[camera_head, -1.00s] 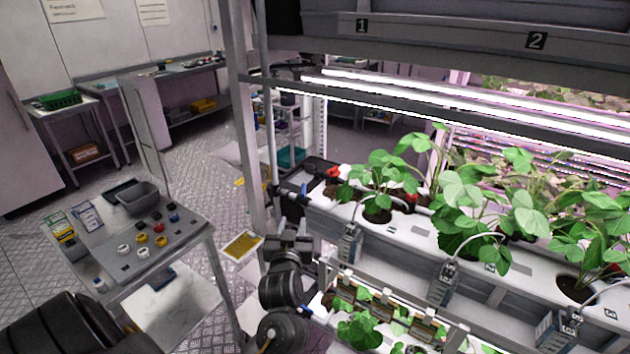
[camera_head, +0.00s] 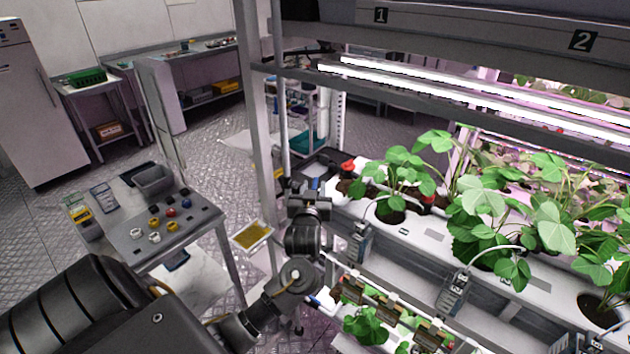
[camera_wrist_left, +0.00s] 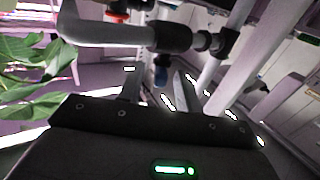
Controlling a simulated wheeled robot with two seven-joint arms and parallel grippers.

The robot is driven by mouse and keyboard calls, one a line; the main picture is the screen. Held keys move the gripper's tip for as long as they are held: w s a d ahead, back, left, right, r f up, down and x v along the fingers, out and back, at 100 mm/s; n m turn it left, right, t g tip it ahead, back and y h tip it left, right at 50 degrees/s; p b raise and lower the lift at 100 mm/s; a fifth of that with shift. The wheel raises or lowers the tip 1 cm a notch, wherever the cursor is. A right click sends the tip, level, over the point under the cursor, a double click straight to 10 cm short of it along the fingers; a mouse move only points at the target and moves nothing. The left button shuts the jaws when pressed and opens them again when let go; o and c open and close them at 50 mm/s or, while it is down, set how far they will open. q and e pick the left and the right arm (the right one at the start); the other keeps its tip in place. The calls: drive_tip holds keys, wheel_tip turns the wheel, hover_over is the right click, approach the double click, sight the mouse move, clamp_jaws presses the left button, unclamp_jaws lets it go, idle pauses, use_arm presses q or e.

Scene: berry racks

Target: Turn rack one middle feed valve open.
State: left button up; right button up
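My left gripper (camera_head: 310,188) is at the left end of rack one's middle shelf, beside the pipework. In the left wrist view its two fingers (camera_wrist_left: 160,90) are apart. No label on the valve is readable. My right gripper is not in view.
A red knob (camera_head: 347,166) sits on the pipe near the valve, also in the left wrist view (camera_wrist_left: 117,16). Strawberry plants (camera_head: 395,180) fill the white trough to the right. A rack post (camera_head: 262,150) stands left of the gripper. A small table (camera_head: 150,235) stands farther left.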

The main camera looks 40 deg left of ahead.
use_arm(q)
drive_tip(key=shift+x, duration=1.3)
drive_tip(key=shift+c, duration=0.3)
clamp_jaws()
